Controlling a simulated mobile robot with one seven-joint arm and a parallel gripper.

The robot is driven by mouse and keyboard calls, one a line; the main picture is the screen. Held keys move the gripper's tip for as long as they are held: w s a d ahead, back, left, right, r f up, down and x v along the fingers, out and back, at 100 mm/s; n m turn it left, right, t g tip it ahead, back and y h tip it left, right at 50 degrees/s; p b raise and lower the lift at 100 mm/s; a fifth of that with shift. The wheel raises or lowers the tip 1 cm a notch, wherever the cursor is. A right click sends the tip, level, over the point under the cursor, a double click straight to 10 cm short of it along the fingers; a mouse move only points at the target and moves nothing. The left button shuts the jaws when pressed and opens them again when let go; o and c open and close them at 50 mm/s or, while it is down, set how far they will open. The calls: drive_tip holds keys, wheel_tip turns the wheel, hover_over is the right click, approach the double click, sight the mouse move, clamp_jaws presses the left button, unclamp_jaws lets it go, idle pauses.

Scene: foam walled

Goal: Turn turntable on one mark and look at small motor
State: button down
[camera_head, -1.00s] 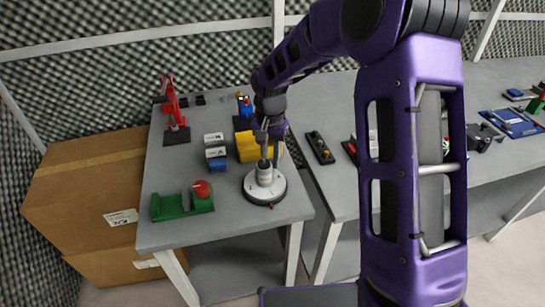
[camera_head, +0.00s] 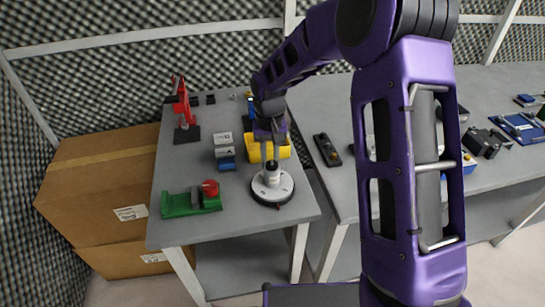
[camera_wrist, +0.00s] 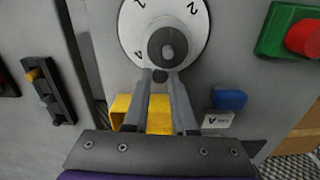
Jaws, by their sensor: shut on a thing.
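The turntable (camera_head: 283,193) is a white disc on a dark base near the front right of the left table. In the wrist view its disc (camera_wrist: 135,22) shows black numbers around the rim. The small motor (camera_head: 272,180) stands upright at its middle, pale with a dark top; from above it shows as a dark round shape (camera_wrist: 168,44). My gripper (camera_head: 269,158) reaches down from behind the motor. In the wrist view its fingers (camera_wrist: 160,76) converge on a small dark piece at the disc's edge beside the motor, partly hidden between the tips.
A yellow bin (camera_head: 250,150) stands close behind the turntable. A green block with a red knob (camera_head: 192,203) lies to its left. Small white and blue boxes (camera_head: 224,152) and a red stand (camera_head: 184,105) are farther back. A dark switch strip (camera_head: 327,150) lies on the right table.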

sight(258, 175)
drive_tip(key=shift+s+a+r+n+p, duration=0.1)
drive_tip(key=shift+a+n+p, duration=0.15)
drive_tip(key=shift+n, duration=0.55)
drive_tip(key=shift+s+a+f+n+p, duration=0.15)
drive_tip(key=shift+a+n, duration=0.25)
drive_tip(key=shift+n, duration=0.4)
drive_tip(key=shift+s+a+r+n+p, duration=0.15)
drive_tip(key=shift+a+n+p, duration=0.15)
drive_tip(key=shift+n, duration=0.5)
drive_tip(key=shift+s+a+n+p, duration=0.25)
drive_tip(key=shift+a+n, duration=0.1)
drive_tip(key=shift+n, duration=0.7)
drive_tip(key=shift+s+a+n+p, duration=0.25)
drive_tip(key=shift+a+n, duration=0.1)
drive_tip(key=shift+n, duration=0.7)
drive_tip(key=shift+s+a+n, duration=0.1)
drive_tip(key=shift+n, duration=0.3)
drive_tip(key=c, duration=0.7)
unclamp_jaws()
drive_tip(key=shift+c, duration=0.2)
wheel_tip(258, 175, up, 17)
drive_tip(key=p, duration=0.1)
drive_tip(key=shift+r+p, duration=0.15)
drive_tip(key=shift+p, duration=0.2)
